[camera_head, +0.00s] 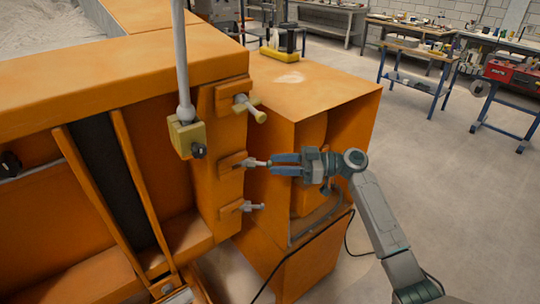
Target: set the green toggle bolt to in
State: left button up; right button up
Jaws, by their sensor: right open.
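Three toggle bolts stick out to the right from orange blocks on the side of the orange sandbed frame (215,115). The top bolt (256,112) has a thick pale yellow end. The middle bolt (254,162) points at my right gripper (272,163). The bottom bolt (252,207) is thin and grey. At this size I cannot clearly tell which bolt is green; the middle one shows a faint greenish tint near its tip. My right gripper is open and level, its blue-grey fingers at the middle bolt's end. I cannot tell whether they touch it. My left gripper is out of view.
A grey lever (181,60) rises from a yellow block (187,137) left of the bolts. An orange cabinet (315,90) stands close behind my right gripper. A black cable (300,245) hangs below. Open floor (460,200) lies to the right; workbenches line the back.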

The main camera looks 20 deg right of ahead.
aim_at(253, 163)
jog(key=p+x, duration=0.1)
jog(key=x, duration=0.1)
jog(key=shift+a, duration=0.4)
jog(key=shift+w, duration=0.1)
jog(key=shift+c, duration=0.4)
grip_shut()
